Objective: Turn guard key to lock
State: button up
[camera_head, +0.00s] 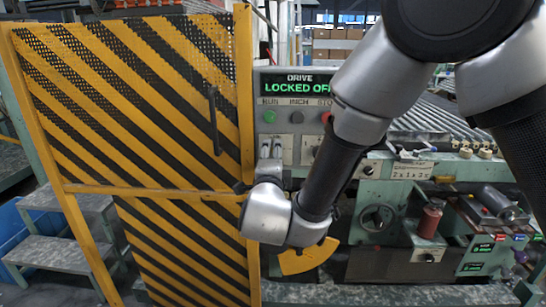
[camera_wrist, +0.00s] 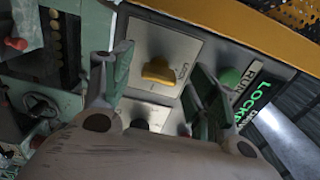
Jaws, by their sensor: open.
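A yellow key-like knob (camera_wrist: 158,70) sits on a pale plate in the wrist view. I take it for the guard key; its label is too small to read surely. My gripper (camera_wrist: 158,88) is open, with one finger to each side of the knob in the picture and nothing held. Whether the fingers touch it I cannot tell.
A green button (camera_head: 269,117) and a red button (camera_head: 326,117) are on the panel above my gripper. The striped guard gate (camera_head: 130,120) stands to the left with a dark handle (camera_head: 214,120). The machine's rollers (camera_head: 430,115) and a handwheel (camera_head: 376,217) are to the right.

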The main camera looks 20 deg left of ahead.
jog(key=v, duration=1)
jog(key=shift+s, duration=0.2)
